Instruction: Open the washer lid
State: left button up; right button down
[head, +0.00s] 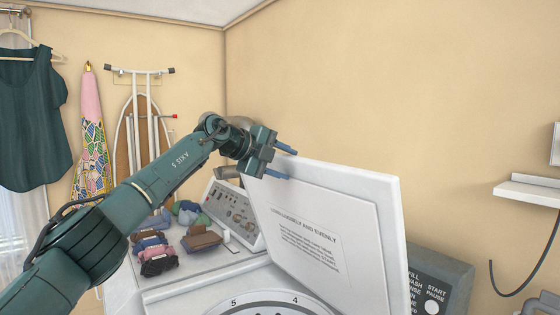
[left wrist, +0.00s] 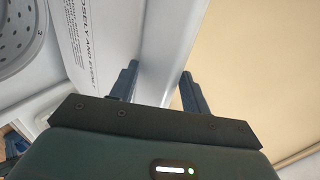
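The washer lid (head: 325,225) is white and stands raised, tilted steeply up, with a printed notice on its inner face. The washer tub opening (head: 268,303) shows below it at the bottom edge. My left gripper (head: 287,163) is at the lid's upper left corner, its fingers apart. In the left wrist view, the left gripper's fingers (left wrist: 158,88) lie on either side of the lid's white edge (left wrist: 172,45). Whether they touch it I cannot tell. My right gripper is in neither view.
A sloped panel with knobs (head: 232,212) stands left of the lid, beside folded clothes (head: 157,250). A dark control panel (head: 438,283) is at the lower right. An ironing board (head: 140,130) and a hanging garment (head: 33,115) are at the left. A white shelf (head: 530,190) juts from the right wall.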

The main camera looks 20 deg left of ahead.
pick_arm(q)
jog(key=shift+f, duration=0.3)
jog(key=shift+s+a, duration=0.1)
jog(key=shift+a, duration=0.05)
jog(key=b+v, duration=0.2)
jog(key=v, duration=0.2)
jog(key=shift+a+r, duration=0.15)
jog(key=shift+a, duration=0.1)
jog(key=b+v, duration=0.2)
jog(key=v, duration=0.6)
jog(key=shift+s+r, duration=0.25)
jog(key=shift+r, duration=0.15)
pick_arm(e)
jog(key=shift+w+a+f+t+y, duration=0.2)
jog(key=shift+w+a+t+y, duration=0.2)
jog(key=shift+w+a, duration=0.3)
pick_arm(q)
jog(key=shift+d, duration=0.1)
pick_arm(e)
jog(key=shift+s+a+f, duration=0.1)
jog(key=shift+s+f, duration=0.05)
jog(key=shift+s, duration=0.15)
